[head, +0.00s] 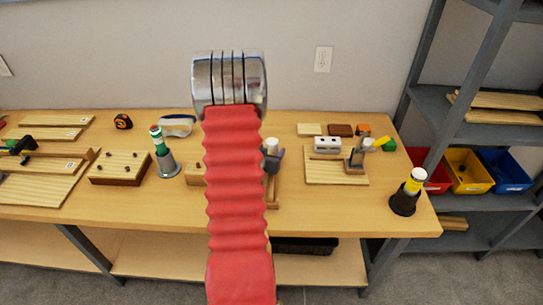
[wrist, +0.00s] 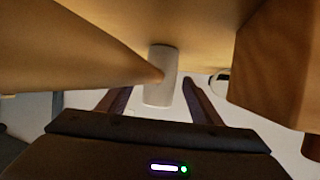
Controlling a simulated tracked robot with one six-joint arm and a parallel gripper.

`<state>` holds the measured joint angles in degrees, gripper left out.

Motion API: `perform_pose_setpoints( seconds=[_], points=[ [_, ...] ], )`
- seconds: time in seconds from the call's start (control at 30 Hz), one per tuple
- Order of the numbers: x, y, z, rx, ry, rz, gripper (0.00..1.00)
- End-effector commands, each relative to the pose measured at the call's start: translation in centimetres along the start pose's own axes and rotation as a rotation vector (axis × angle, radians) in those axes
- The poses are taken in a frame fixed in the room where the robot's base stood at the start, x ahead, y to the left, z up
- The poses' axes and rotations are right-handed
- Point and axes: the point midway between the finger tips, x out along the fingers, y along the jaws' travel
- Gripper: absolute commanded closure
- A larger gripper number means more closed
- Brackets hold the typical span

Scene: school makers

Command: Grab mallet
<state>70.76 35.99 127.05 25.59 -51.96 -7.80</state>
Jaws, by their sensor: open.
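My gripper (wrist: 156,86) is open, its two dark fingers pointing away from the wrist camera. A pale, upright-looking cylinder (wrist: 162,62) shows between the fingers in the wrist view. A tapered wooden shape (wrist: 85,45) comes in from the left and meets it; together they may be the mallet, but I cannot tell for sure. I cannot tell whether the fingers touch it. In the head view, my red arm hides most of this spot; a pale and grey piece (head: 272,148) shows just right of it.
The workbench (head: 330,217) holds a wooden block with holes (head: 119,168), a green-topped bottle in a grey holder (head: 166,165) and a board with a clamp-like tool (head: 357,157). A yellow bottle in a dark holder (head: 404,203) stands at right. A wooden block (wrist: 268,60) is close on the wrist view's right.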

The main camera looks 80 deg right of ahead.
Motion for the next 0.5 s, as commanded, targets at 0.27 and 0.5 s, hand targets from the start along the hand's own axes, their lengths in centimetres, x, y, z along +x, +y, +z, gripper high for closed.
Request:
perform_pose_setpoints(
  seconds=[0.27, 0.5],
  points=[
    [1.54, -0.04, 0.03, 0.0, 0.0, -0.001, 0.41],
    [1.49, -0.05, 0.02, 0.0, 0.0, -0.001, 0.41]
  ],
)
